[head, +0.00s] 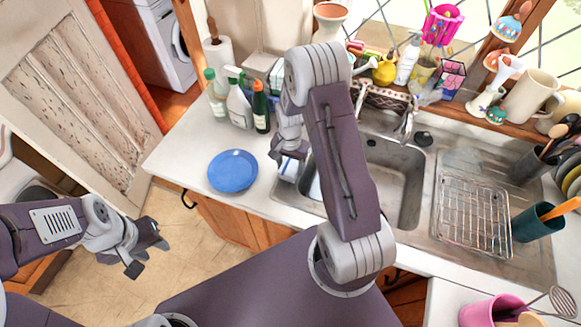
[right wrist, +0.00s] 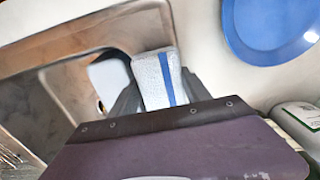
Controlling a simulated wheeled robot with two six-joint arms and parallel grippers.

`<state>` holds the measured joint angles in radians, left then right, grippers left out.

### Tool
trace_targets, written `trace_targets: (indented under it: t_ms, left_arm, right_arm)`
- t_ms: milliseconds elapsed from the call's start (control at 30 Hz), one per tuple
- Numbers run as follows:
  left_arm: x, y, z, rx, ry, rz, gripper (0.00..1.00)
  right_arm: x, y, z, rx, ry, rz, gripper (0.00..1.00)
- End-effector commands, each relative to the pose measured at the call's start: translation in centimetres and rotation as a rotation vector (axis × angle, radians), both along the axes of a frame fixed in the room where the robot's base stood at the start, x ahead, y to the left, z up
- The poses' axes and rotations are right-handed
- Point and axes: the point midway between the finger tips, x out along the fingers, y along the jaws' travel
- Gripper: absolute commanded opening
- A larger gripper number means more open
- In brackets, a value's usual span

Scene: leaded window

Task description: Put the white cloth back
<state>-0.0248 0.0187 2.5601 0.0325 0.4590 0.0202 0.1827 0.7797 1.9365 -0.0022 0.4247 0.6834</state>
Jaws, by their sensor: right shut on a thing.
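The white cloth (right wrist: 154,80), with a blue stripe, is between the fingers of my right gripper (right wrist: 160,92) in the right wrist view. In the head view the cloth (head: 288,170) shows just below my right gripper (head: 290,155), at the counter strip left of the sink. Whether it touches the counter cannot be told. My right gripper is shut on it, and my right forearm hides part of the sink. My left gripper (head: 149,257) is open and empty, over the floor in front of the counter.
A blue plate (head: 232,171) lies on the counter left of the right gripper. Several bottles (head: 239,104) stand behind it. The steel sink (head: 402,180) and a wire rack (head: 474,217) are to the right. The counter's front left corner (head: 170,162) is clear.

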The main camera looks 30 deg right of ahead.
Motion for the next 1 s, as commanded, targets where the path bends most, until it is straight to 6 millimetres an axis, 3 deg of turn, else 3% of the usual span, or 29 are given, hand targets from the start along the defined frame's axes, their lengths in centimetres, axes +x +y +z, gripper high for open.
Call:
trace_targets:
  t_ms: [133,500,533,600,1000]
  left_arm:
    - [0.0,0.0,0.6,0.000,0.000,0.000,0.36]
    - [0.0,0.0,0.1,0.000,0.000,0.000,0.36]
    - [0.0,0.0,0.2,0.000,0.000,0.000,0.36]
    - [0.0,0.0,0.2,0.000,0.000,0.000,0.36]
    - [0.0,0.0,0.5,0.000,0.000,0.000,0.36]
  right_arm:
    - [0.0,0.0,-1.8,0.000,0.000,0.000,0.23]
    - [0.0,0.0,-2.4,0.000,-0.001,0.000,0.23]
    - [0.0,0.0,-2.3,0.000,-0.001,0.000,0.61]
    - [0.0,0.0,-2.2,0.000,-0.001,0.000,0.77]
    - [0.1,0.0,-1.5,-0.001,-0.003,0.000,0.77]
